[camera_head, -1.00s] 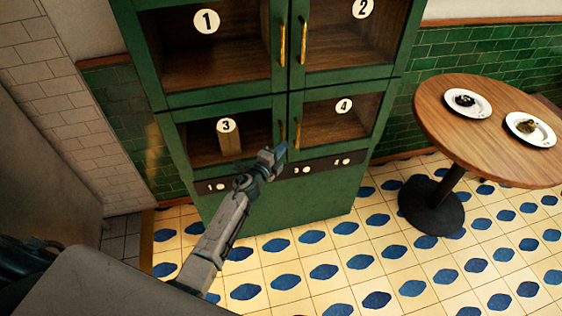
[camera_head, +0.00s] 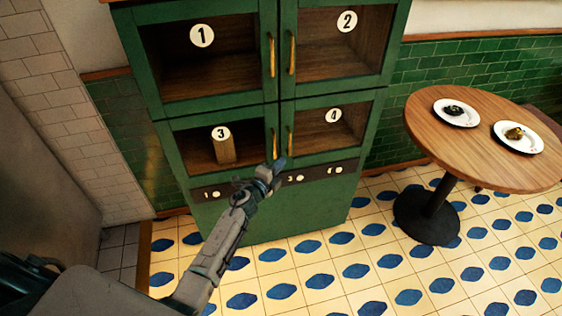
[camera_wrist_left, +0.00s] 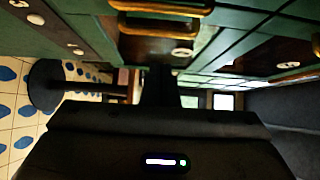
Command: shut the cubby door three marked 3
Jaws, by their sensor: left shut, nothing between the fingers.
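Cubby door three (camera_head: 235,121) is the lower left door of the green cabinet, a green frame around a pane marked 3 (camera_head: 221,133). It looks flush with the cabinet front; a very small gap could not be told. Its brass handle (camera_head: 275,143) is upright at its right edge. My left gripper (camera_head: 278,164) is shut and empty, just below that handle near the door's lower right corner. I cannot tell whether it touches the door. The left wrist view shows brass handles (camera_wrist_left: 160,25) close by at the top. My right gripper is not in view.
Doors one (camera_head: 202,36), two (camera_head: 347,21) and four (camera_head: 334,115) look shut. A panel with small numbered marks (camera_head: 300,178) runs below. A round wooden table (camera_head: 480,160) with two plates stands at the right. The tiled floor (camera_head: 330,268) before the cabinet is clear.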

